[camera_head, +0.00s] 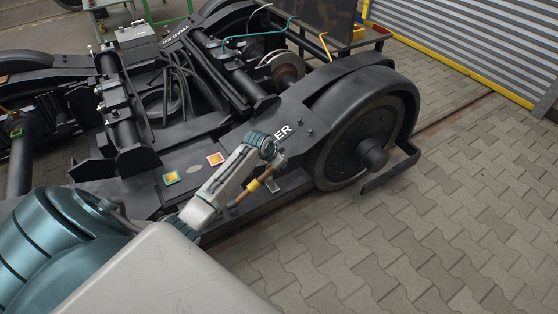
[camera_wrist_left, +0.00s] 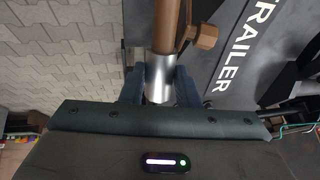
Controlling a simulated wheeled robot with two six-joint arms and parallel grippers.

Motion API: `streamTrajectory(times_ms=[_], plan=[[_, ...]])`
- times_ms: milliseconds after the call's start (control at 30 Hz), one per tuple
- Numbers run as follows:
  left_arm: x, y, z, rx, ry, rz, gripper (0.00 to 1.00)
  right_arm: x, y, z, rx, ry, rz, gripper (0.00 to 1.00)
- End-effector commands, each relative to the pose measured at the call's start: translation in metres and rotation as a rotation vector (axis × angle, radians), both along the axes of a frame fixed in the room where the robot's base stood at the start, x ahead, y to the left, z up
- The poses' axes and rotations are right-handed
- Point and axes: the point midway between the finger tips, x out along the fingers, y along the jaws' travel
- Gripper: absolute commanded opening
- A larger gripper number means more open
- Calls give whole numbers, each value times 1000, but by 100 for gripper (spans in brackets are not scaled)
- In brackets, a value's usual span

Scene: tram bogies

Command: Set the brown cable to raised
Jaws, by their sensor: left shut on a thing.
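The brown cable (camera_head: 242,194) hangs beside the black bogie frame, with a yellow band in the head view. In the left wrist view the brown cable (camera_wrist_left: 165,25) is a thick brown rod ending in a silver sleeve (camera_wrist_left: 159,78), with a brown side knob (camera_wrist_left: 203,37). My left gripper (camera_wrist_left: 159,88) is shut on the silver sleeve, with one finger on each side. In the head view my left gripper (camera_head: 268,171) is small and partly hidden by its own wrist, near the frame's side. My right gripper is not in view.
The black bogie (camera_head: 190,150) fills the upper left, with a large wheel (camera_head: 350,145) right of the gripper. The paved floor (camera_head: 420,230) at right is clear. A ribbed shutter (camera_head: 465,35) stands behind.

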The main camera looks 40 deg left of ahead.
Motion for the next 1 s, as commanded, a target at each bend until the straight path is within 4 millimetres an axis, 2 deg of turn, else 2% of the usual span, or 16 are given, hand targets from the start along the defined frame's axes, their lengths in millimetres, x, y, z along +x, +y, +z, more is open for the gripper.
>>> streamTrajectory(times_ms=[200, 233, 333, 700, 867, 1000], plan=[[0, 0, 1, 1, -1, 0, 0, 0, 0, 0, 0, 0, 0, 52], [0, 0, 1, 1, -1, 0, 30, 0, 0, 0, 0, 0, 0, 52], [0, 0, 1, 0, -1, 0, 50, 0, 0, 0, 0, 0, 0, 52], [-2, 1, 4, 1, -1, -1, 50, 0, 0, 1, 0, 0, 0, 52], [-13, 1, 21, 2, -3, -1, 50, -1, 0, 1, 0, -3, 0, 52], [-27, 1, 45, 4, -2, -2, 50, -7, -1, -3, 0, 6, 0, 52]])
